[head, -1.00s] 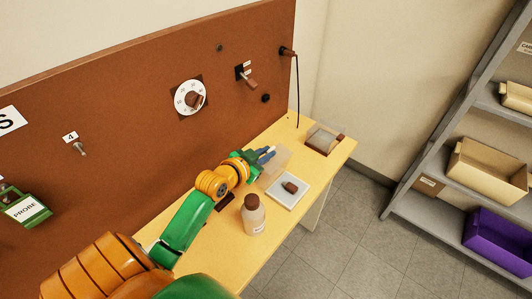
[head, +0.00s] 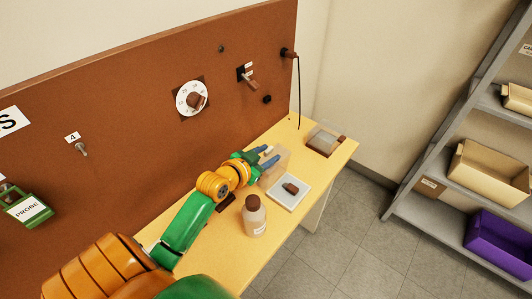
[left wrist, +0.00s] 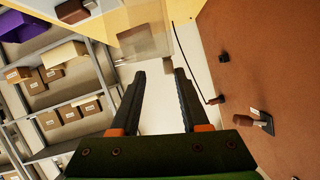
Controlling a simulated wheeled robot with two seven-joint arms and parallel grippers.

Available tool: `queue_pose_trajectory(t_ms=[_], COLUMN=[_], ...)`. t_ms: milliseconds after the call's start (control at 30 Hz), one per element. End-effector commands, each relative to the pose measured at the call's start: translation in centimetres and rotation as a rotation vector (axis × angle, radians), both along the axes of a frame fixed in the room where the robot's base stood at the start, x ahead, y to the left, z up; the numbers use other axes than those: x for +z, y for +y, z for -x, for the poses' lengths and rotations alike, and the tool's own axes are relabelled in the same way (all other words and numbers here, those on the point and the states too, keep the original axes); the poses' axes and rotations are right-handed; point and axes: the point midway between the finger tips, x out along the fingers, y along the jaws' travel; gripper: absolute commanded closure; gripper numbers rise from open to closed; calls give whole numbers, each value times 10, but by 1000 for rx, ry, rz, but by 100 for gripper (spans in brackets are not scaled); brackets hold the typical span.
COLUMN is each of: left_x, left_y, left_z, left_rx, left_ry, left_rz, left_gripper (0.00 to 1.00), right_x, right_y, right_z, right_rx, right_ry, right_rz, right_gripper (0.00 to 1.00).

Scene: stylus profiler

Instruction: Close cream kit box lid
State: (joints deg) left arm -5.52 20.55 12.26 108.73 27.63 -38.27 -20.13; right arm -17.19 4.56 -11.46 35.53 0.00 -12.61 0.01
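My left gripper (head: 267,156) is over the bench, and its two fingers are apart with nothing between them. It also shows open in the left wrist view (left wrist: 157,82). A pale translucent box-like thing (head: 281,166) stands right beside the fingers; the gripper partly hides it. It shows as a clear panel beyond the fingertips in the left wrist view (left wrist: 146,45). I cannot tell for sure whether this is the cream kit box, nor make out its lid. A low greyish box with a brown end (head: 325,141) sits at the bench's far end. My right gripper is not in view.
A white square tray (head: 286,204) with a brown piece and a brown-capped bottle (head: 254,217) stand on the bench's front side. A brown panel (head: 130,120) with knobs rises behind. A shelf with cream bins (head: 490,170) and a purple bin (head: 497,240) is at right.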

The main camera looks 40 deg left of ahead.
Motion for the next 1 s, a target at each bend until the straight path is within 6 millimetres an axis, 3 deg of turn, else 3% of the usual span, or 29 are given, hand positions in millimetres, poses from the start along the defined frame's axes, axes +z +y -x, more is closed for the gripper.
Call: queue_pose_trajectory(t_ms=[700,1000], left_x=[29,31], left_y=[2,2], left_z=[64,75], left_rx=[-1,0], left_ry=[2,0], left_rz=[-1,0], left_gripper=[55,55], right_x=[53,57], right_y=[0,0], right_z=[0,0], right_rx=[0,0], right_ry=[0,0], right_rz=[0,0], right_gripper=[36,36])
